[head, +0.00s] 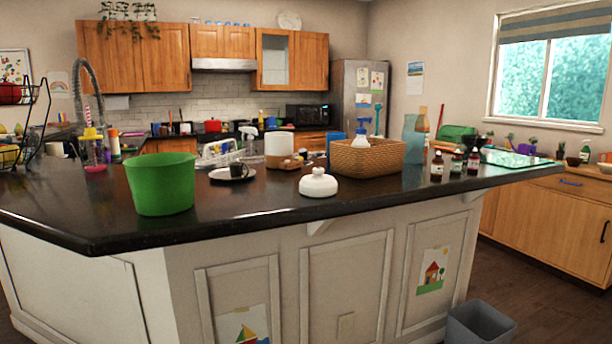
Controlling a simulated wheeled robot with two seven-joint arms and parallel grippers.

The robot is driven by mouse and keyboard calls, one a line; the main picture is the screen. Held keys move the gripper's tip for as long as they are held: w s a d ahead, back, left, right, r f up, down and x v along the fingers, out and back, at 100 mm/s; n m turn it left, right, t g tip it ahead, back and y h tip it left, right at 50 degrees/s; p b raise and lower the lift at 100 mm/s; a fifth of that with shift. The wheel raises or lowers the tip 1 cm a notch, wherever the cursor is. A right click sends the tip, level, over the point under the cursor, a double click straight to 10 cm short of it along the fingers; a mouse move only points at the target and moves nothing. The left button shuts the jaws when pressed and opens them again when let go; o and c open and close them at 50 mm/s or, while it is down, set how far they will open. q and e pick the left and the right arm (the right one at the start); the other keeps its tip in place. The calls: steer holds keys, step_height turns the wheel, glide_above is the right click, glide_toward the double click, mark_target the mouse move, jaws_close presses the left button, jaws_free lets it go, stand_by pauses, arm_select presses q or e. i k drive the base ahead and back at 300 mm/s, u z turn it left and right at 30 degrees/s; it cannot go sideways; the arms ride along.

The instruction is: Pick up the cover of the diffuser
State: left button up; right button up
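A white domed piece with a small knob on top (318,184), which looks like the diffuser cover, sits upright on the dark counter (400,196) near its front edge. Behind it and to its left stands a white cylinder with a wood-coloured base (279,146), possibly the diffuser body. The two are apart. Neither of my grippers is in view, and nothing touches the white domed piece.
A green bucket (162,184) stands left on the counter. A dark cup on a white saucer (232,174) is between. A wicker basket (367,158) is behind right, with small brown bottles (437,167) further right. Grey bin (478,323) on the floor.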

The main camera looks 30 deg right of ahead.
mark_target(318, 181)
steer(key=u, duration=3.1)
steer(key=k, duration=2.2)
steer(key=z, duration=0.2)
